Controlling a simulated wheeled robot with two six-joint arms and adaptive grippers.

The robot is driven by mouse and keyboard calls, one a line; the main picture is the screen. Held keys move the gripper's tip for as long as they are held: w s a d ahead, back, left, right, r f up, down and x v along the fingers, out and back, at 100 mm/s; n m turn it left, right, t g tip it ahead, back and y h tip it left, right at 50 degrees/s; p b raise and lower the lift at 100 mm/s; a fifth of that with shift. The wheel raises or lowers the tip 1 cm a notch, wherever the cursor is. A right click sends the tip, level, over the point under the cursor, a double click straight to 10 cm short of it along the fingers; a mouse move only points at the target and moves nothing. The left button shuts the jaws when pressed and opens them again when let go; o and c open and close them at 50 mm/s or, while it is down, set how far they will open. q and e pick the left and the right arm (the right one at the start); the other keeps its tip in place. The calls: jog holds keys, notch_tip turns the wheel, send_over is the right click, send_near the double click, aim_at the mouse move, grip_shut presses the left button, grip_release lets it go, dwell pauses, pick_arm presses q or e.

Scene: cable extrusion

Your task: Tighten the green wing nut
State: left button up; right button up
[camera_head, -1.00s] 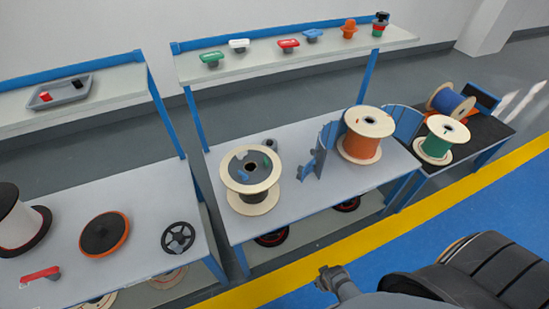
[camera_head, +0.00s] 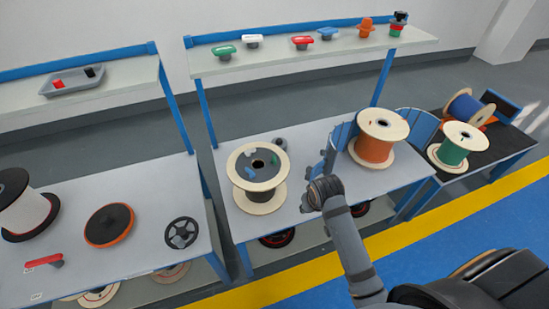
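A green winged knob (camera_head: 223,51), which looks like the green wing nut, sits upright on the middle upper shelf at its left end. My arm reaches up from the bottom, left of the dark body; I take it as my left. Its gripper (camera_head: 318,192) is over the front edge of the middle table, well below and right of the green knob and touching nothing visible. Its fingers are too small and dark to tell whether they are open. My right gripper is not in view.
White, red, blue and orange pieces stand along the upper shelf (camera_head: 290,57). A grey-topped spool (camera_head: 279,194) and an orange spool (camera_head: 374,148) stand on the middle table. A green-cable spool (camera_head: 450,153) is at right. The blue floor (camera_head: 440,240) in front is clear.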

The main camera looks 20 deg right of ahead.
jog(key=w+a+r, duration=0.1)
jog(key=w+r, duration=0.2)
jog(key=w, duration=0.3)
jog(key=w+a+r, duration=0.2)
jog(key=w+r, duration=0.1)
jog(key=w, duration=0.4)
send_near(274, 158)
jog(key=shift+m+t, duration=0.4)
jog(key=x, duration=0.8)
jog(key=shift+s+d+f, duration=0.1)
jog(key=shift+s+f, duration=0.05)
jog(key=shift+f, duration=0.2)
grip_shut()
jog(key=shift+p, duration=0.3)
